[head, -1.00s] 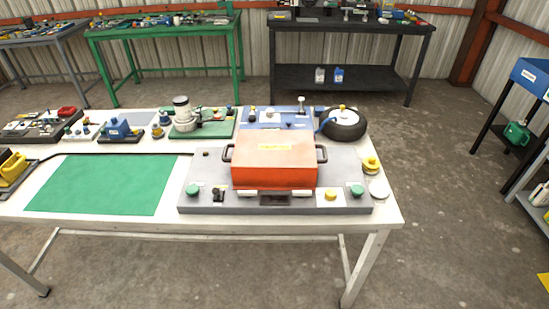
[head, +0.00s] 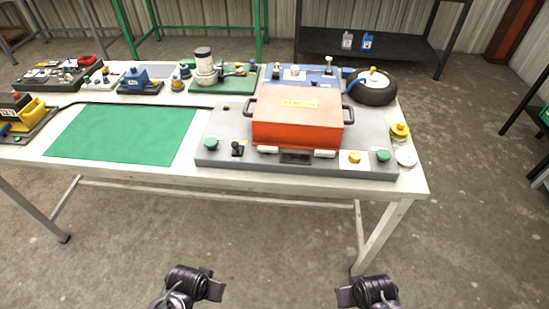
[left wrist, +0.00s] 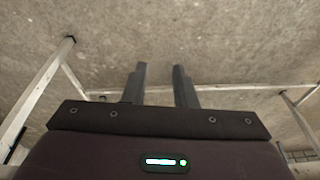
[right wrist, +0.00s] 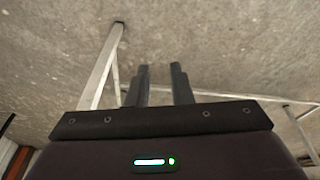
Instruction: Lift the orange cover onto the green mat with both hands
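The orange cover (head: 297,130) is a box with a dark handle on its left and right sides and a yellow label on top. It sits on a grey base plate (head: 222,128) on the right half of the white table. The green mat (head: 122,134) lies flat and bare on the table to its left. My left gripper (left wrist: 160,70) is open and empty, with bare floor behind its fingers. My right gripper (right wrist: 161,68) is open and empty too. In the head view both arms show only at the bottom edge, in front of the table and away from the cover.
Green knobs (head: 384,155) and a black lever (head: 237,149) stand on the plate's front edge. A black wheel (head: 373,88) and a blue plate (head: 318,75) are behind the cover. Machine parts (head: 205,68) line the table's back. A yellow item (head: 32,110) stands left of the mat.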

